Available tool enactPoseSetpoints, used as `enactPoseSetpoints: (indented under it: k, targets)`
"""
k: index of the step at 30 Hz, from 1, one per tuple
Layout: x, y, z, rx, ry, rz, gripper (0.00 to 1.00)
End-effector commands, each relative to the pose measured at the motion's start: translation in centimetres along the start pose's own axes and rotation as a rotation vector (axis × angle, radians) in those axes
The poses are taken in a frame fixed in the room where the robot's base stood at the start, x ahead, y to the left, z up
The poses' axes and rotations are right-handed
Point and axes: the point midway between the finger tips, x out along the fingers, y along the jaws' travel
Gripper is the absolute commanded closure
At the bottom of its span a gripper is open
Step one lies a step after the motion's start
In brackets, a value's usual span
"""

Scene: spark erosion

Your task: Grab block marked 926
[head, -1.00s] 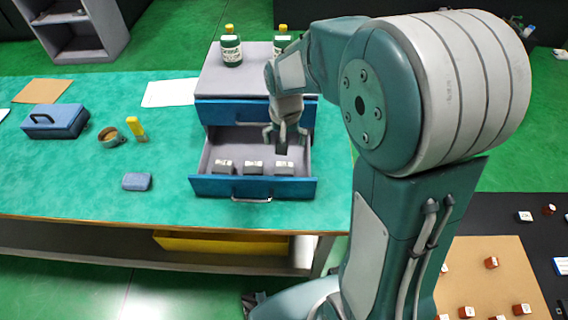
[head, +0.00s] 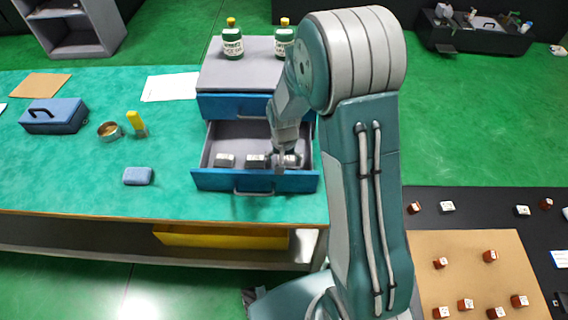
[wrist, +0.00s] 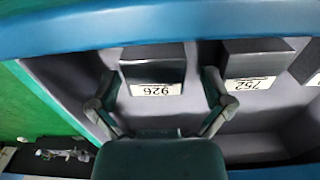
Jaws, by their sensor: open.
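The block marked 926 (wrist: 153,65) is a dark block with a white label, upside down in the wrist view. It sits in the open blue drawer (head: 215,181), and is the rightmost block (head: 292,158) in the head view, partly hidden by my gripper. My gripper (wrist: 158,80) is open, with one finger on each side of the block's label end. In the head view, my gripper (head: 283,160) is down inside the drawer. I cannot tell whether the fingers touch the block.
The block marked 752 (wrist: 254,62) sits close beside my gripper's right finger in the wrist view. A third block (head: 224,160) stands at the drawer's left. The drawer walls are close around. Green bottles (head: 232,42) stand on the cabinet top.

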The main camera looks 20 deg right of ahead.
Motion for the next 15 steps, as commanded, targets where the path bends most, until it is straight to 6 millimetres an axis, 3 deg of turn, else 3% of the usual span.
enactPoseSetpoints:
  k: [3, 10, 15]
  targets:
    - [0.96, 0.14, -0.02, 0.001, -0.001, -0.001, 0.0]
    - [1.02, -0.02, 0.01, 0.001, 0.002, 0.0, 0.0]
    - [1.02, -0.03, 0.01, 0.0, 0.002, 0.0, 0.76]
